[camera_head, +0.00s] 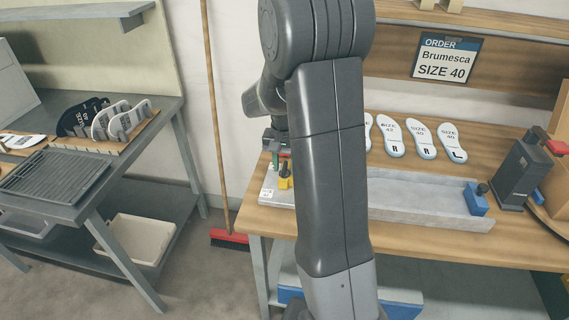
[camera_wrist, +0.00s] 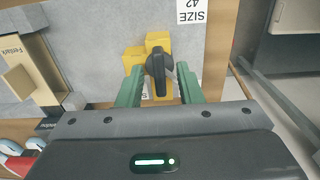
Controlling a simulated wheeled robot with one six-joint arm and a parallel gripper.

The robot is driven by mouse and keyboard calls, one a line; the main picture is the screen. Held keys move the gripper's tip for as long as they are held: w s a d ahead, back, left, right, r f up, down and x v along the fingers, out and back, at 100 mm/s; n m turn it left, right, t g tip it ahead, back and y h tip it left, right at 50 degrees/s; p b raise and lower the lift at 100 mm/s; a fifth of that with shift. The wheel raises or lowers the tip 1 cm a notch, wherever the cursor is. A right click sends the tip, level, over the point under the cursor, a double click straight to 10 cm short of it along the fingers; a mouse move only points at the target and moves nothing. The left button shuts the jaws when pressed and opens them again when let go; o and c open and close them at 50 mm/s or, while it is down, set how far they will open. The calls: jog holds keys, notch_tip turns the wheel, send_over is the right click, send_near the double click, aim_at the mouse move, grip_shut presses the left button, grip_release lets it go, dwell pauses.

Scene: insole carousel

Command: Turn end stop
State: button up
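The yellow end stop (camera_wrist: 158,42) with its black knob (camera_wrist: 158,64) sits on the grey metal plate (camera_wrist: 100,30) in the wrist view. My gripper (camera_wrist: 159,76) has green fingers, one on each side of the knob, with a gap visible on both sides. It is open and holds nothing. In the head view the yellow end stop (camera_head: 285,180) shows at the left end of the bench, just left of my arm.
A grey channel (camera_head: 420,202) with a blue block (camera_head: 476,198) runs along the bench. Several white insoles (camera_head: 422,140) lie behind it. An order sign (camera_head: 446,58) reads Brumesca SIZE 40. A broom (camera_head: 212,120) stands between the bench and the left table (camera_head: 90,190).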

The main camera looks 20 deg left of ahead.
aim_at(285, 166)
notch_tip(285, 166, up, 14)
dwell(0.5)
jog(key=shift+f, duration=0.2)
notch_tip(285, 166, down, 14)
jog(key=shift+r, duration=0.1)
dwell(0.6)
jog(key=shift+r, duration=0.1)
